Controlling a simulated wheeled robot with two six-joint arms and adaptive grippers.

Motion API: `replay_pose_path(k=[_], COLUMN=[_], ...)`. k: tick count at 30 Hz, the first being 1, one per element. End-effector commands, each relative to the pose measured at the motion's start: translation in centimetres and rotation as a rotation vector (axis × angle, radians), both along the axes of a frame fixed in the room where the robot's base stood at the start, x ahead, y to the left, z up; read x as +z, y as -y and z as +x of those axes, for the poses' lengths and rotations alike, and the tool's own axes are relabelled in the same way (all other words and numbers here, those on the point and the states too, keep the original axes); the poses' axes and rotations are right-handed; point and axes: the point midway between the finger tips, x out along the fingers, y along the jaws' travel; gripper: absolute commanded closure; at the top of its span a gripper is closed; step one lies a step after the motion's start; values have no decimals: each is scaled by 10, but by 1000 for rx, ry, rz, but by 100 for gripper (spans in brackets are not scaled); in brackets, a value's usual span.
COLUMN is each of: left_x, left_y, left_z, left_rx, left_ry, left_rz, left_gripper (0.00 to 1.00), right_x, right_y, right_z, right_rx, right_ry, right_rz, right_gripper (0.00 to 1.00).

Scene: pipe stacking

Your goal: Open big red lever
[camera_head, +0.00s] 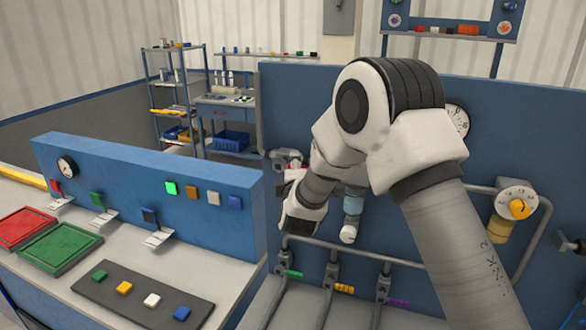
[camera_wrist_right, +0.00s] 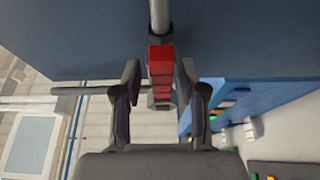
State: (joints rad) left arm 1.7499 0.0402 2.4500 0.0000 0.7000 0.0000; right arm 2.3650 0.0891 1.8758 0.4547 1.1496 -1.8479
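The big red lever (camera_wrist_right: 161,62) is in the middle of the right wrist view, on the end of a grey pipe. My right gripper (camera_wrist_right: 160,72) is open, with one finger on each side of the lever and a visible gap on both sides. My arm hides much of that area, and the right fingertips cannot be made out there. My left gripper is in neither view.
A lower panel (camera_head: 130,170) with a gauge, coloured buttons and small levers stands at left. Green and red trays (camera_head: 60,248) lie before it. Grey pipes with small coloured valves run below my arm. A dial with a yellow knob (camera_head: 519,208) is at right.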

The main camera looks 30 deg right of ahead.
Motion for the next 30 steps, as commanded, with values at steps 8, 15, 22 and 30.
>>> replay_pose_path(k=[8,15,22,30], left_x=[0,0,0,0], left_y=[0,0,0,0], left_z=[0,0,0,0], left_rx=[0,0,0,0], left_ry=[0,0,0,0], left_rz=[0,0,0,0], left_gripper=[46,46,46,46], right_x=[-1,-1,-1,-1], right_y=[-3,-22,-45,-50], right_z=[-2,-43,-92,-108], right_rx=[3,5,3,-1], right_ry=[-3,-5,-4,-1], right_rz=[-1,-2,-1,3], right_gripper=[58,58,58,58])
